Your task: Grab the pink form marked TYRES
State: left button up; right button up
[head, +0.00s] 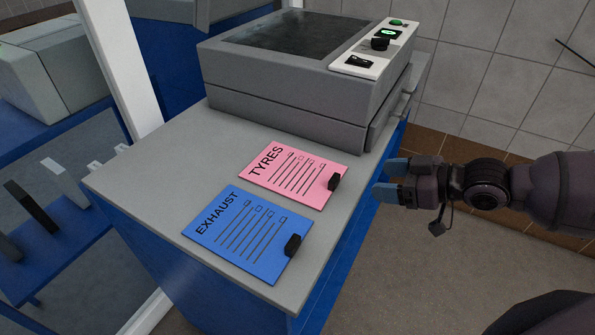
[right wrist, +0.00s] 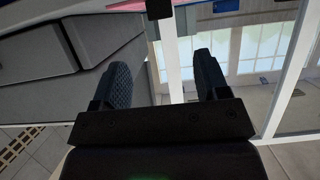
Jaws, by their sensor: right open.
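The pink form marked TYRES (head: 287,178) lies flat on the grey cabinet top in the head view, with a black clip (head: 334,182) at its right edge. Part of a pink edge shows at the top of the right wrist view (right wrist: 125,6), beside a black block. My right gripper (head: 384,181) is open and empty. It is off the right side of the cabinet, to the right of the pink form and apart from it. Its two fingers also show apart in the right wrist view (right wrist: 160,85). My left gripper is not in view.
A blue form marked EXHAUST (head: 238,235) with a black clip (head: 292,245) lies in front of the pink form. A grey machine (head: 290,90) with a control panel stands behind it. The cabinet top (head: 150,165) is bare at left. Open floor lies right of the cabinet.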

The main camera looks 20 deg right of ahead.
aim_at(338, 179)
jog(key=x, duration=0.5)
jog(key=shift+w+a+b, duration=0.15)
jog(key=shift+w+b, duration=0.05)
jog(key=shift+b, duration=0.15)
jog(key=shift+f+x, duration=0.15)
jog(key=shift+x, duration=1.15)
jog(key=shift+f+x, duration=0.2)
jog(key=shift+x, duration=1.1)
jog(key=shift+s, duration=0.2)
jog(key=c, duration=1)
